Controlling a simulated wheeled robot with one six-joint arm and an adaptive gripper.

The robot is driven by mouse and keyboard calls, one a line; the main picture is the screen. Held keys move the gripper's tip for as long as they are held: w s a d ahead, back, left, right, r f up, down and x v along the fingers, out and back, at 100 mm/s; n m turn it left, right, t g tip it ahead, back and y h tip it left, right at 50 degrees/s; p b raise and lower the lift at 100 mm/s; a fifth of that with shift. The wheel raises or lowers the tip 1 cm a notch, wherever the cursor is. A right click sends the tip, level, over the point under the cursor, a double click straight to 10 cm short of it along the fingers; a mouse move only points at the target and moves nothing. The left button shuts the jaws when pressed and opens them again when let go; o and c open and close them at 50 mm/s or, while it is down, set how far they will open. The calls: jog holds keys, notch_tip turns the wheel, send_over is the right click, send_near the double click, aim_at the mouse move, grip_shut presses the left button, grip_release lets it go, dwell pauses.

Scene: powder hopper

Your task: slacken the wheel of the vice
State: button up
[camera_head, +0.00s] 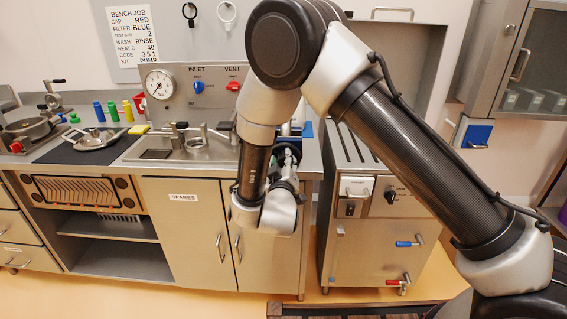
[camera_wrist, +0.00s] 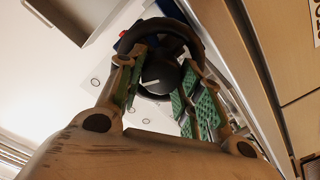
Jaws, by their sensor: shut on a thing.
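The wheel of the vice shows in the wrist view as a black rim (camera_wrist: 152,25) around a dark hub with a pale pointer mark. My gripper (camera_wrist: 165,58) has its green-padded fingers on either side of the wheel and is shut on it. How far the wheel is turned cannot be told.
A steel cabinet (camera_head: 368,245) with blue and red handled valves stands right of my gripper. The spares cupboard (camera_head: 185,225) is below left. On the bench left are a sink plate, a round lidded pan (camera_head: 98,138) and several coloured bottles. A gauge panel (camera_head: 205,85) stands behind.

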jog(key=shift+w+r+n, duration=0.15)
jog(key=shift+r+n, duration=0.05)
jog(key=shift+n, duration=0.4)
jog(key=shift+r, duration=0.1)
jog(key=o, duration=1)
jog(key=shift+w, duration=0.2)
jog(key=shift+s+f, duration=0.1)
jog(key=shift+f, duration=0.15)
jog(key=shift+s+n, duration=0.2)
jog(key=shift+n, duration=0.1)
jog(key=s, duration=1.1)
jog(key=shift+s+a, duration=0.2)
jog(key=shift+s, duration=0.1)
